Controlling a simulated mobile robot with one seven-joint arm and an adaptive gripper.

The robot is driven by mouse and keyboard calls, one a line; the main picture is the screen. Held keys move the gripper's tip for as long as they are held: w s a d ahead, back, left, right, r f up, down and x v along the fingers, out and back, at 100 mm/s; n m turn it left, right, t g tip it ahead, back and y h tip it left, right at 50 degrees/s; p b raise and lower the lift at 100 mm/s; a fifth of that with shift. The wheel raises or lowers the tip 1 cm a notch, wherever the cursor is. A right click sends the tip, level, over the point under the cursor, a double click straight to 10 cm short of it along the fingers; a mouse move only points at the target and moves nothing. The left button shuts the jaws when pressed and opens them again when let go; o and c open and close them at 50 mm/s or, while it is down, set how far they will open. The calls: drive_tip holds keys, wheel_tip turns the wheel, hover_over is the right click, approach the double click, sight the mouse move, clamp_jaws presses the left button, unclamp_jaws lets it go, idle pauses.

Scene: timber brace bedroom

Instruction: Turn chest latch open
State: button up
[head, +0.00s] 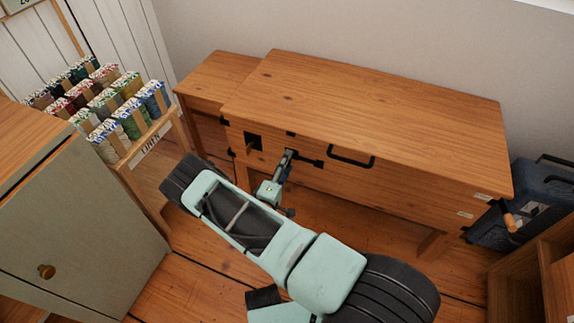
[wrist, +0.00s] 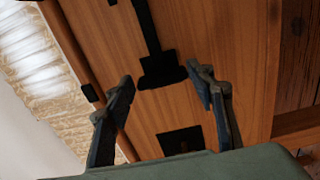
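The wooden chest (head: 400,115) stands against the wall with its lid down. Its dark latch (head: 308,161) lies on the front face below the lid edge, its bar running sideways, partly hidden by my gripper (head: 286,160). In the wrist view the latch (wrist: 148,32) is a dark bar ending in a wider plate. That plate is between and beyond the two fingertips of my gripper (wrist: 160,78). The fingers are spread apart with nothing held between them. I cannot tell whether a finger touches the latch.
A black handle (head: 351,160) is right of the latch, and a dark square (head: 253,142) is left of it. A rack of thread spools (head: 125,110) and a grey-green cabinet (head: 80,225) stand left. A dark blue case (head: 525,205) stands right.

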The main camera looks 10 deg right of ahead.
drive_tip(key=shift+o, duration=1.2)
drive_tip(key=shift+s+f, duration=0.1)
drive_tip(key=v, duration=1.2)
